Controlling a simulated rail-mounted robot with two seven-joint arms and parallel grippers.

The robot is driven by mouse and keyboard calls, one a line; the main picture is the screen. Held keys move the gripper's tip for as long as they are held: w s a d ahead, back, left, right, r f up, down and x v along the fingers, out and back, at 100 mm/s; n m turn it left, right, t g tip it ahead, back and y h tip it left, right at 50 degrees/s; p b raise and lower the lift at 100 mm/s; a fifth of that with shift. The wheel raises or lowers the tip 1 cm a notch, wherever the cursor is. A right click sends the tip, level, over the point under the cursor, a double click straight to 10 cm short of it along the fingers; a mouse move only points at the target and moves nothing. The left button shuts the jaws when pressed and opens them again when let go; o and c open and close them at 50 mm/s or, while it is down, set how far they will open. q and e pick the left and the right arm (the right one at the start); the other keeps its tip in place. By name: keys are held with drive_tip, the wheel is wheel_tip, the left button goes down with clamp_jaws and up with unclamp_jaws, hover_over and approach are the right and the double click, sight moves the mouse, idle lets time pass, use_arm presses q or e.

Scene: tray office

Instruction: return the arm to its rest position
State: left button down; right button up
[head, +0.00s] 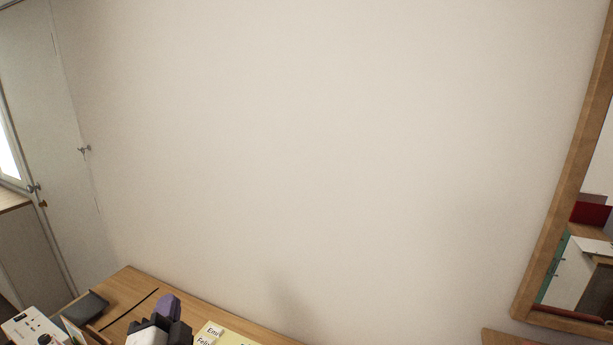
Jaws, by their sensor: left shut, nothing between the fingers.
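My left gripper (163,322) shows at the bottom edge of the head view, over the wooden desk. Its dark fingers and part of its white body are visible, and the rest is cut off by the frame. It is shut and holds nothing. A purple thing (168,304) shows right behind the fingers. I cannot tell whether they touch. My right gripper is not in view.
The wooden desk (126,281) carries yellow papers (232,338) with writing, a dark grey item (86,306) and a white device (30,328). A bare wall (330,150) fills the middle. A wood-framed mirror or opening (562,190) is at right.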

use_arm(q)
drive_tip(key=s+d+f+n+g+h, duration=0.15)
drive_tip(key=s+f+n+g, duration=0.45)
drive_tip(key=s+f, duration=1.2)
drive_tip(key=s+d+f+n+g+h, duration=0.1)
drive_tip(key=s+f+n+g+h, duration=0.2)
drive_tip(key=s+f+g, duration=1.15)
drive_tip(key=s+r+t+p, duration=0.2)
drive_tip(key=r+p, duration=1)
drive_tip(key=p, duration=0.2)
drive_tip(key=s+r+t+p, duration=0.2)
drive_tip(key=r+p, duration=1)
drive_tip(key=p, duration=0.2)
drive_tip(key=shift+d+r, duration=0.15)
drive_tip(key=shift+r, duration=0.2)
drive_tip(key=shift+t, duration=0.25)
